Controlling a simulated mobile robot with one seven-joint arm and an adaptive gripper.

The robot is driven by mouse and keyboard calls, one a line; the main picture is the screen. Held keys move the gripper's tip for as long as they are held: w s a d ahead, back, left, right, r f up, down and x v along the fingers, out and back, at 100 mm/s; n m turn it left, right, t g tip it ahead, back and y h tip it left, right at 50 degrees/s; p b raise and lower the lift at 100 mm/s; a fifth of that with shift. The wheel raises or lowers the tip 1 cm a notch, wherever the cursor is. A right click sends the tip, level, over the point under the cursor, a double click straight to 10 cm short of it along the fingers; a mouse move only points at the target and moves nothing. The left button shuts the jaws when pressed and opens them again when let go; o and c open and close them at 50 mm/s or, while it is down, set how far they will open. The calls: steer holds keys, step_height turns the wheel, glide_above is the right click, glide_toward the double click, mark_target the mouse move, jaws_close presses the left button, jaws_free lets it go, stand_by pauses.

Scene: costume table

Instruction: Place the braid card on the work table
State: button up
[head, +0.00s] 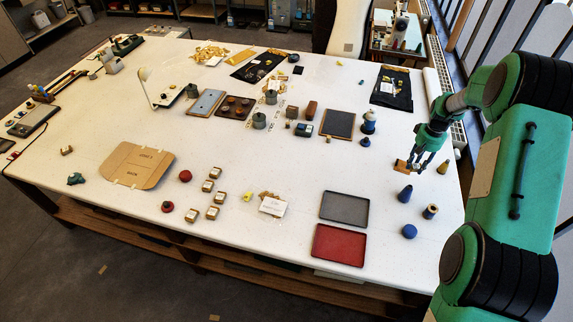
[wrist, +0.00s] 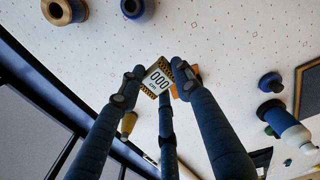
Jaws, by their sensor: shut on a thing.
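My gripper (head: 425,164) is low over the right part of the white work table (head: 290,178) in the head view. In the wrist view its fingers (wrist: 158,82) are shut on the braid card (wrist: 157,82), a small white card with black print and yellow-and-black striped ends. The card sits tilted between the fingertips, and the fingers cover parts of it. I cannot tell whether the card touches the table. In the head view the card is too small to make out among the fingers.
An orange-brown block (head: 402,165) lies beside the fingertips, and a yellow cone (head: 443,167) stands just right.

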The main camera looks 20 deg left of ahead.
steer(key=s+a+f+n, duration=0.1)
steer(key=a+n, duration=0.1)
steer(key=a, duration=0.8)
steer(key=s+a+n, duration=0.2)
steer(key=a, duration=0.9)
steer(key=s+a+n, duration=0.2)
steer(key=s+a, duration=0.3)
steer(key=a, duration=0.5)
steer(key=s+a+f+n+b, duration=0.1)
steer(key=s+a+n, duration=0.2)
steer(key=s+a, duration=0.3)
steer(key=s+a+f+n, duration=0.1)
steer(key=s+a+n, duration=0.2)
steer(key=a, duration=1.3)
steer(key=shift+s+f, duration=0.1)
steer(key=shift+s, duration=1.55)
steer(key=s+a+n, duration=0.1)
steer(key=s+a, duration=0.2)
steer(key=s, duration=0.1)
steer(key=s+a+n, duration=0.1)
steer(key=s+a, duration=0.3)
steer(key=s+a+f+n+b, duration=0.1)
steer(key=s+a, duration=0.3)
steer(key=s, duration=0.1)
steer(key=shift+n, duration=0.4)
steer(key=shift+w, duration=0.15)
steer(key=p, duration=0.2)
glide_above(227, 186)
steer(key=shift+d+f, duration=0.1)
steer(key=shift+f, duration=0.6)
